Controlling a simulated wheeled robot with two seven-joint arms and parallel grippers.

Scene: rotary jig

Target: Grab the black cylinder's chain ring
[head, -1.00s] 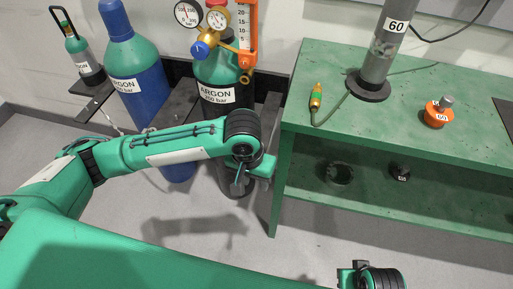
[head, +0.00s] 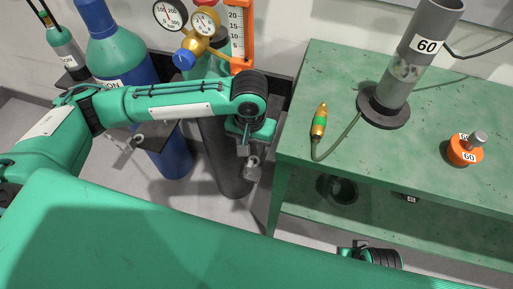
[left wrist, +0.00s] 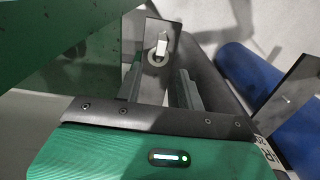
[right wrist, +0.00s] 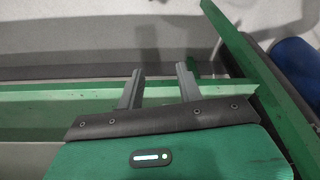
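The black cylinder (head: 228,165) stands left of the green bench in the head view, its upper part partly hidden by my left arm. My left gripper (head: 243,150) is in front of it, pointing down. A small metal chain ring (head: 252,168) shows just below the gripper. In the left wrist view, the ring (left wrist: 156,57) hangs against a dark plate, between the lines of my open left fingers (left wrist: 158,85) and beyond their tips. No contact shows. The black cylinder (left wrist: 222,85) is right of the fingers there. My right gripper (right wrist: 158,80) is open and empty.
A blue cylinder (head: 170,150) stands left. The gauges (head: 188,20) are behind my left arm.

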